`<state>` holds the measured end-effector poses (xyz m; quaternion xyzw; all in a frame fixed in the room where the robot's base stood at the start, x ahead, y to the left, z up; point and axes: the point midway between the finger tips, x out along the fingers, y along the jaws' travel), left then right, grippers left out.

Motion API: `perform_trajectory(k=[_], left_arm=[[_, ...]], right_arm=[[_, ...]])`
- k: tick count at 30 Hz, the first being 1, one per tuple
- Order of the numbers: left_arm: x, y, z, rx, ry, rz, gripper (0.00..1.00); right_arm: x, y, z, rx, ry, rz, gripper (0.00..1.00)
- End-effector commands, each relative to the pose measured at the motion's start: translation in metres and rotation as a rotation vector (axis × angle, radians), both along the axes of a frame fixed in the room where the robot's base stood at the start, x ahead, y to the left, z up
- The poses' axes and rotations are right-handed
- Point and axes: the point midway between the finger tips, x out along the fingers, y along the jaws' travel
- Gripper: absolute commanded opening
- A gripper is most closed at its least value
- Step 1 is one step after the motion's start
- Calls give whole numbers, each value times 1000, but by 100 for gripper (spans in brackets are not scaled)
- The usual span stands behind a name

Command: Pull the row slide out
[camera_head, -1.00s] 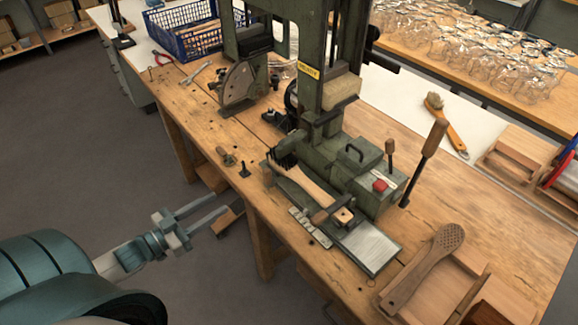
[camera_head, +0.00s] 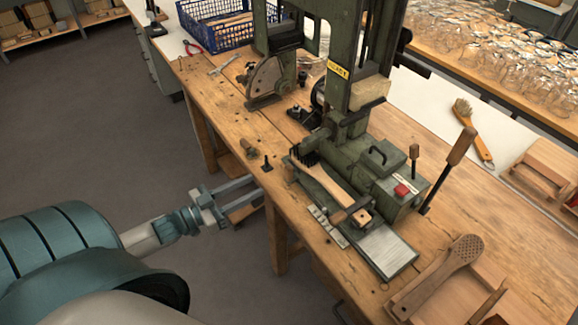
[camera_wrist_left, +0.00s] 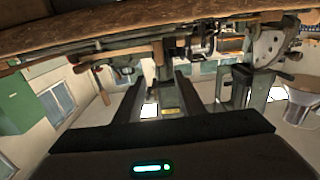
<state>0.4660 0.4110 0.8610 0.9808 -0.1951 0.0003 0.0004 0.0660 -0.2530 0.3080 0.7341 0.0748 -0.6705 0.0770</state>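The green tufting machine (camera_head: 375,165) stands on the wooden bench. A brush (camera_head: 338,188) with dark bristles and a pale wooden handle lies in the low carriage at its front, beside a small wooden block (camera_head: 361,217) and a grey metal plate (camera_head: 386,250). I cannot tell for certain which of these low parts is the row slide. My left gripper (camera_head: 256,194) is open and empty, left of the bench's front edge and apart from the machine. Its two spread fingers also show in the left wrist view (camera_wrist_left: 160,88). My right gripper is not in view.
A wooden paddle with holes (camera_head: 440,275) lies at the front right. A lever with a wooden handle (camera_head: 448,165) rises right of the machine. A blue crate (camera_head: 215,25) and pliers (camera_head: 193,47) are at the back left. The floor left of the bench is clear.

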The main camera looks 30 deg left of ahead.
Motion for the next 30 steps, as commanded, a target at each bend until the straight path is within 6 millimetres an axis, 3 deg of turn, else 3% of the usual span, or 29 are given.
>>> perform_trajectory(k=[21,30], left_arm=[[94,-39,2,1,-1,1,36],[122,-50,1,0,0,1,36]], right_arm=[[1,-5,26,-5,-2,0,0],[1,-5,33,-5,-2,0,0]])
